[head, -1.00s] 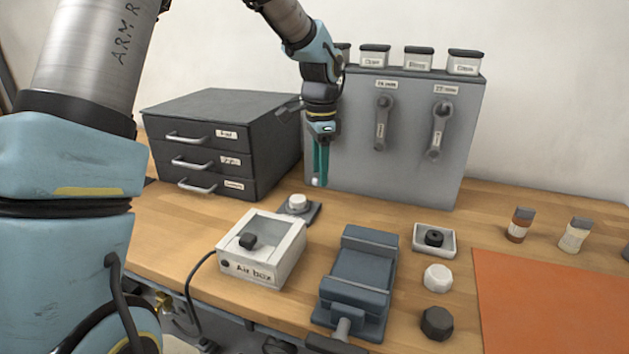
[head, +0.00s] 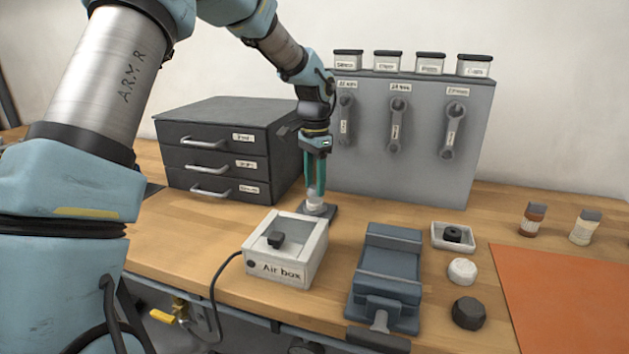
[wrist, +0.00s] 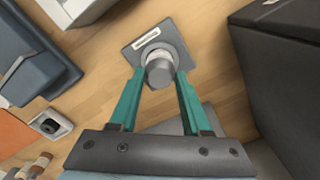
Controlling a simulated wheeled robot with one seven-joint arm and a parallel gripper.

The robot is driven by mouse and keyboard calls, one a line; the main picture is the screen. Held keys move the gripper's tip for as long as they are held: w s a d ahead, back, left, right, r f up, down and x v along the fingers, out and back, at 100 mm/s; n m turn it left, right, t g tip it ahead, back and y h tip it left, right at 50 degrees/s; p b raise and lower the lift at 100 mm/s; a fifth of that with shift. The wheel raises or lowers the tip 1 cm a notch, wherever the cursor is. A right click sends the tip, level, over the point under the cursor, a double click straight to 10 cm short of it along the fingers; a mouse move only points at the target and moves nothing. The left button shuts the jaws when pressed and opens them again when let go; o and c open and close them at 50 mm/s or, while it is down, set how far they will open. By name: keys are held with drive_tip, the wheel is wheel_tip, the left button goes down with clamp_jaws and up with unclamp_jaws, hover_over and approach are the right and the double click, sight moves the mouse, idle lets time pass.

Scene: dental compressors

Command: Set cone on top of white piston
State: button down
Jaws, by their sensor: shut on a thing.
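My gripper (head: 316,190) points down at the back of the bench, its green fingers shut on a small pale grey piece, which I take to be the cone (wrist: 160,72). The cone is seen from above between the fingertips in the wrist view. Straight below it is a dark square plate (head: 327,212) with a label, also in the wrist view (wrist: 138,72). The white round knob on that plate, likely the white piston, is mostly hidden by the cone and fingers. I cannot tell whether cone and piston touch.
The Air box (head: 297,262) stands just in front, and the black drawer unit (head: 215,155) is close on the left. A grey panel (head: 430,190) with wrenches rises behind. A vise (head: 388,275), a white round piece (head: 462,271) and a dark one (head: 468,312) are to the right.

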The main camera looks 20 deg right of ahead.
drive_tip(key=shift+f+p, duration=0.7)
drive_tip(key=shift+f, duration=0.25)
idle(3.0)
drive_tip(key=shift+c, duration=1.4)
unclamp_jaws()
drive_tip(key=shift+o, duration=0.3)
drive_tip(key=shift+o, duration=1.1)
drive_tip(key=shift+r, duration=0.1)
drive_tip(key=shift+r+p, duration=2.9)
drive_tip(key=shift+r, duration=0.55)
